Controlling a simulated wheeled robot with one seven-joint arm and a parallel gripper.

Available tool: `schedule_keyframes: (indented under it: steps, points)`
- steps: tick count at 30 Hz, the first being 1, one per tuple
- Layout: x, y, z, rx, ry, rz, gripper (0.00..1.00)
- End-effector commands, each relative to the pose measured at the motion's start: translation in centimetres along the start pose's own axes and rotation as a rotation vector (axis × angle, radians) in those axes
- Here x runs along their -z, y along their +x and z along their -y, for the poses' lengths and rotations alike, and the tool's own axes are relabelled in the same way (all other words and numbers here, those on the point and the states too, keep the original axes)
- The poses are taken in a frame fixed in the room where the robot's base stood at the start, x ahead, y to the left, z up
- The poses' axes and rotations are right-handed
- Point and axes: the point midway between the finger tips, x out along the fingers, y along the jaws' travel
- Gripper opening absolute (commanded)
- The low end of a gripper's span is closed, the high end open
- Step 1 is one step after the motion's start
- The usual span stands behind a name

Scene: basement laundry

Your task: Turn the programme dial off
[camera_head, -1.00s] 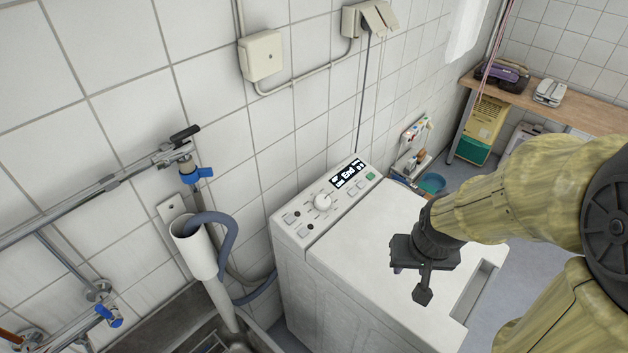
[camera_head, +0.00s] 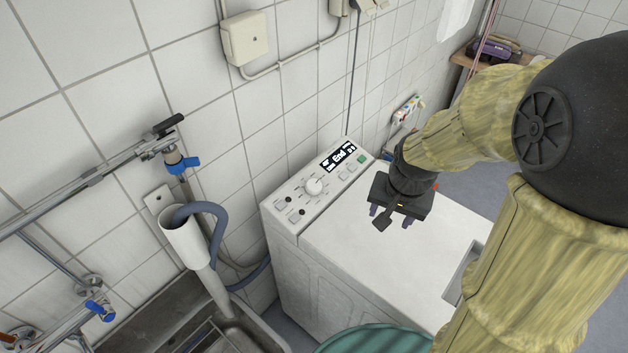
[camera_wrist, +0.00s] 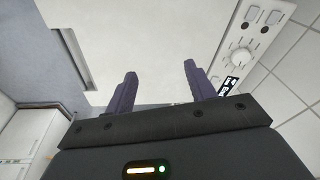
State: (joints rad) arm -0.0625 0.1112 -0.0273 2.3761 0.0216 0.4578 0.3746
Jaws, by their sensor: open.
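The programme dial (camera_head: 314,186) is a round white knob on the sloped control panel (camera_head: 290,200) at the back of a white top-loading washing machine (camera_head: 345,290). The display (camera_head: 338,158) beside it reads "End". The dial also shows at the upper right of the wrist view (camera_wrist: 241,55). My gripper (camera_head: 390,222) is above the machine's lid, to the right of the dial and apart from it. Its two purple fingers (camera_wrist: 160,85) are spread with nothing between them. The dial's pointer is too small to read.
Push buttons flank the dial. A grey drain hose (camera_head: 222,235) in a white standpipe (camera_head: 186,243) and a blue-handled tap (camera_head: 182,165) are left of the machine. A sink (camera_head: 262,330) is at the lower left. A teal rounded thing (camera_head: 375,340) shows at the bottom edge. The lid is clear.

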Motion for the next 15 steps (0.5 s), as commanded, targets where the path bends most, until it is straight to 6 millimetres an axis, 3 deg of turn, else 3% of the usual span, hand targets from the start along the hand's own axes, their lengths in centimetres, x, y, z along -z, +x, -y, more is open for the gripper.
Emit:
schedule_keyframes:
  steps: [6, 15]
  points:
    - [5.1, -0.1, 4.2, -0.014, 0.415, 0.042, 0.55]
    - [10.3, 0.6, 10.5, -0.069, 0.981, 0.079, 0.55]
